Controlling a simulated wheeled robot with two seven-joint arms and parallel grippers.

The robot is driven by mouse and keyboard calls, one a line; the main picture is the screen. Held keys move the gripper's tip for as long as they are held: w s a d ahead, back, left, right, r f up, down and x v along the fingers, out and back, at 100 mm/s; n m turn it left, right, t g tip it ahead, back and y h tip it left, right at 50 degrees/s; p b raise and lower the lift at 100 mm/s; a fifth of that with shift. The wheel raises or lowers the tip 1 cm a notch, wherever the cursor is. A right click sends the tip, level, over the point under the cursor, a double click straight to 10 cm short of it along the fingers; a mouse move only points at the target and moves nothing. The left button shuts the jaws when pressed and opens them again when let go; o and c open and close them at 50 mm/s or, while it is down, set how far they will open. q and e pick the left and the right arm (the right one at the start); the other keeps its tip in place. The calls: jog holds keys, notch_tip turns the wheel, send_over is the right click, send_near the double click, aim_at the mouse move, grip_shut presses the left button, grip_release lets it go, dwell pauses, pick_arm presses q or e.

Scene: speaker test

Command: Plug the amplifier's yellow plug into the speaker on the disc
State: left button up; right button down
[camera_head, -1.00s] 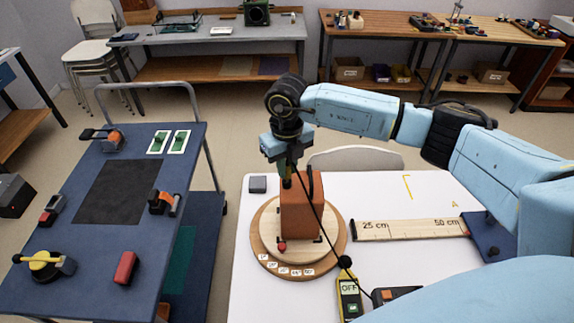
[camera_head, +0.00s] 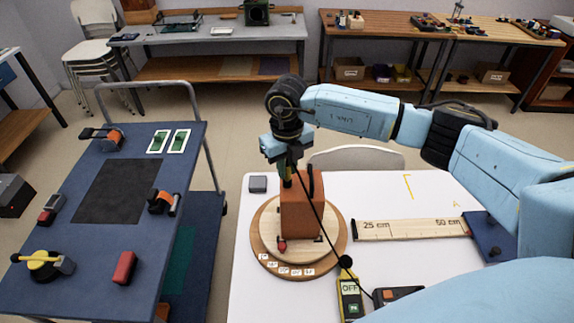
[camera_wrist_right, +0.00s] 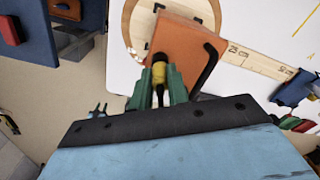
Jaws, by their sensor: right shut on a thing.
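The speaker (camera_head: 301,212) is an orange-brown box with a dark handle, standing on the round wooden disc (camera_head: 337,250) on the white table. It also shows in the right wrist view (camera_wrist_right: 192,42). My right gripper (camera_head: 287,176) is behind and above the speaker's left side. In the right wrist view its green fingers (camera_wrist_right: 159,84) are shut on the yellow plug (camera_wrist_right: 159,72), whose dark tip is against or very near the speaker. I cannot tell whether the tip is inside a socket. My left gripper is not in view.
A yellow meter reading OFF (camera_head: 349,297) lies in front of the disc. A ruler board (camera_head: 410,229) lies to the right, and a small grey block (camera_head: 258,184) behind left. A blue cart (camera_head: 200,160) with several tools stands left. The cable crosses in front of the speaker.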

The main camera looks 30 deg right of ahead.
jog(key=shift+f, duration=0.2)
jog(key=c, duration=1.3)
grip_release()
